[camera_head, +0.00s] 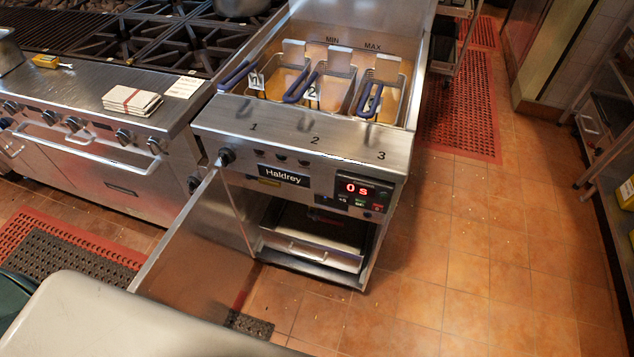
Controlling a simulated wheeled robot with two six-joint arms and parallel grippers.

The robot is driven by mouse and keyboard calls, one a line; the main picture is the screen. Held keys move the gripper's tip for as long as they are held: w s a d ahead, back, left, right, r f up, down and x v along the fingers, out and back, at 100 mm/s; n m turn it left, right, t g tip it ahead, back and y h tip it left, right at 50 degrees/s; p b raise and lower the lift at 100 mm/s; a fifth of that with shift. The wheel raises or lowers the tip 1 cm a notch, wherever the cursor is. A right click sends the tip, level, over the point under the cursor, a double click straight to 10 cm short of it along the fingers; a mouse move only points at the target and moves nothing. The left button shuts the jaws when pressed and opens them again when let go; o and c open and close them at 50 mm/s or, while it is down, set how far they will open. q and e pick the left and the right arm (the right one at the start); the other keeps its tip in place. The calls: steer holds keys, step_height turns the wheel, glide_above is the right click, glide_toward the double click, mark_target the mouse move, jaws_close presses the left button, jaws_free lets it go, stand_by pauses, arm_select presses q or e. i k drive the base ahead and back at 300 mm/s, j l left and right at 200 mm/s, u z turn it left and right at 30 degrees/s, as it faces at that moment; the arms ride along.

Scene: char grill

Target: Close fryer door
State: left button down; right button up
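The fryer (300,145) stands at the centre of the head view, with baskets in its top. Its door (195,265) is hinged at the cabinet's left side and stands wide open, swung out toward me. The open cabinet shows a metal drawer-like tray (312,250) inside. The lower part of the door is partly hidden by a pale rounded shape at the bottom left. Neither of my grippers is in view.
A stove (90,130) with burners stands directly left of the fryer. A red mat (460,110) lies on the right, and another mat (60,250) lies at the left. Shelving (610,150) lines the right edge. The tiled floor (470,260) right of the fryer is clear.

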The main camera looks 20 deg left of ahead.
mark_target(201, 264)
steer(key=k+u, duration=0.1)
steer(key=u, duration=0.3)
steer(key=k+j+u, duration=0.1)
steer(key=u, duration=0.3)
steer(key=k+u, duration=0.1)
steer(key=u, duration=0.35)
steer(key=j+u, duration=0.2)
steer(key=u, duration=0.2)
steer(key=j+z, duration=0.25)
steer(key=k+j+z, duration=0.1)
steer(key=j+z, duration=0.15)
steer(key=i+j+z, duration=0.15)
steer(key=j+z, duration=0.65)
steer(key=j, duration=0.2)
steer(key=j+z, duration=0.4)
steer(key=j, duration=0.2)
steer(key=j+z, duration=0.35)
steer(key=j, duration=0.3)
steer(key=j+z, duration=0.3)
steer(key=j, duration=0.3)
steer(key=k+j+z, duration=0.15)
steer(key=j+z, duration=0.2)
steer(key=j, duration=0.25)
